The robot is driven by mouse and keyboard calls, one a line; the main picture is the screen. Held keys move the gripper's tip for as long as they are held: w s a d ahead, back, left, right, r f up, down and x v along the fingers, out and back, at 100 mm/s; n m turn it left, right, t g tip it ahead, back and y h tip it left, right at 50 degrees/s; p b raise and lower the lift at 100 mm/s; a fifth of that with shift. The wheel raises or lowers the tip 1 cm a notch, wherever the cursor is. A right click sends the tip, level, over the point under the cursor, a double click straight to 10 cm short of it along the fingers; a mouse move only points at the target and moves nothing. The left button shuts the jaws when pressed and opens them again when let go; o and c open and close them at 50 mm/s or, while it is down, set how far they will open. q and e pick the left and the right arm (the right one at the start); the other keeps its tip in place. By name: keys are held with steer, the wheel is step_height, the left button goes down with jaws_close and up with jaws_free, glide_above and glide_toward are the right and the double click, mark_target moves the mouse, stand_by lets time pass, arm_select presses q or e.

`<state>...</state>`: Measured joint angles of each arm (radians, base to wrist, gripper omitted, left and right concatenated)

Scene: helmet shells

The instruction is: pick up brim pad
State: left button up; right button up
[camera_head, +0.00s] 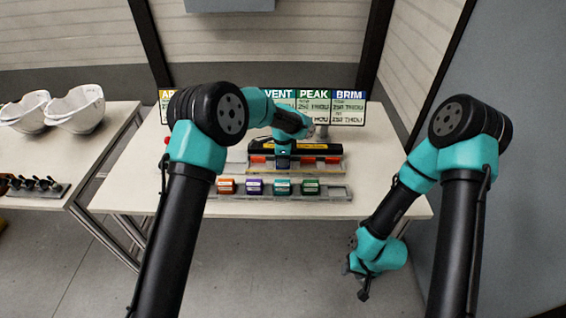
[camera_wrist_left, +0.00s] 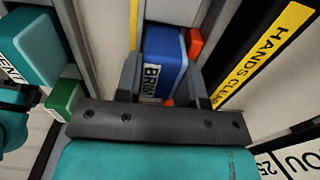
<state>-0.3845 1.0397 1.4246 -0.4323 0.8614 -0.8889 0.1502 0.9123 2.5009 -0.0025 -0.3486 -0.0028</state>
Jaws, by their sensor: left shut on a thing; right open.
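The brim pad (camera_wrist_left: 165,48) is a blue block with a white "BRIM" label, seen in the left wrist view. My left gripper (camera_wrist_left: 160,82) has one finger on each side of it and is shut on it. In the head view my left gripper (camera_head: 283,160) is at the long rack behind the front tray, and it hides the pad there. I cannot tell whether the pad still touches the rack. My right gripper (camera_head: 360,284) is open and empty, hanging low beyond the table's front right edge.
A front tray (camera_head: 338,194) holds several coloured pads. A black and yellow bar (camera_head: 318,147) lies behind my left gripper, with label boards (camera_head: 348,108) at the back. White helmet shells (camera_head: 80,108) stand on the left table. The main table's right side (camera_head: 385,190) is clear.

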arm_select(q)
step_height(320, 180, up, 10)
stand_by(0.6)
stand_by(0.4)
